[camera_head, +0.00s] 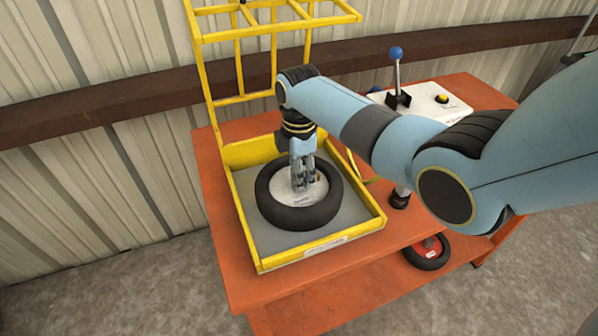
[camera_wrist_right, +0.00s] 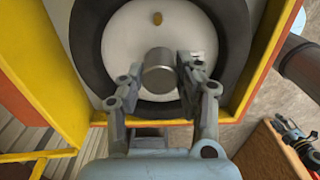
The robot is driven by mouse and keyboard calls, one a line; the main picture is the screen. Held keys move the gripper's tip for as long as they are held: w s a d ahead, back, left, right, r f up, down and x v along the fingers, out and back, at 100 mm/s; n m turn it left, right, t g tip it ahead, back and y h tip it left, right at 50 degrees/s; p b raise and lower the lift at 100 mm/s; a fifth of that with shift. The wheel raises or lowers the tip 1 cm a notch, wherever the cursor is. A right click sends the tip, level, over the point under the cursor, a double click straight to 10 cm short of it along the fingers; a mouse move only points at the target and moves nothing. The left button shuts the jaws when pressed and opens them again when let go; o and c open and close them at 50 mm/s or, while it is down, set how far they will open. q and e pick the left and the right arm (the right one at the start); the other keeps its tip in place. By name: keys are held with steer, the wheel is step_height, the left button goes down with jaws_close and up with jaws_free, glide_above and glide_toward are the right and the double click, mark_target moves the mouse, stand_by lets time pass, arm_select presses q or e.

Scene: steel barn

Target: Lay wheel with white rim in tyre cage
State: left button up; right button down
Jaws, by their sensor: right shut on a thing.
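The wheel with white rim (camera_head: 287,219) lies flat inside the yellow tyre cage (camera_head: 252,235), over its grey floor. I cannot tell whether it touches the floor. My right gripper (camera_head: 303,182) points down at the wheel's centre and is shut on its metal hub. In the right wrist view, the fingers (camera_wrist_right: 160,72) are on either side of the hub (camera_wrist_right: 158,82), with the white rim (camera_wrist_right: 118,42) and black tyre (camera_wrist_right: 84,45) around it. The cage's barred lid (camera_head: 239,65) stands raised at the back.
The cage stands on an orange table (camera_head: 215,190). A white control box (camera_head: 430,100) with a blue-knobbed lever (camera_head: 396,55) is behind my right arm. A wheel with a red rim (camera_head: 428,252) lies on the lower shelf. The corrugated wall is close behind.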

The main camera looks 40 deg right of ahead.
steer(key=c, duration=0.9)
jaws_free()
step_height(320, 180, up, 12)
steer(key=shift+p, duration=0.3)
steer(key=shift+s, duration=0.1)
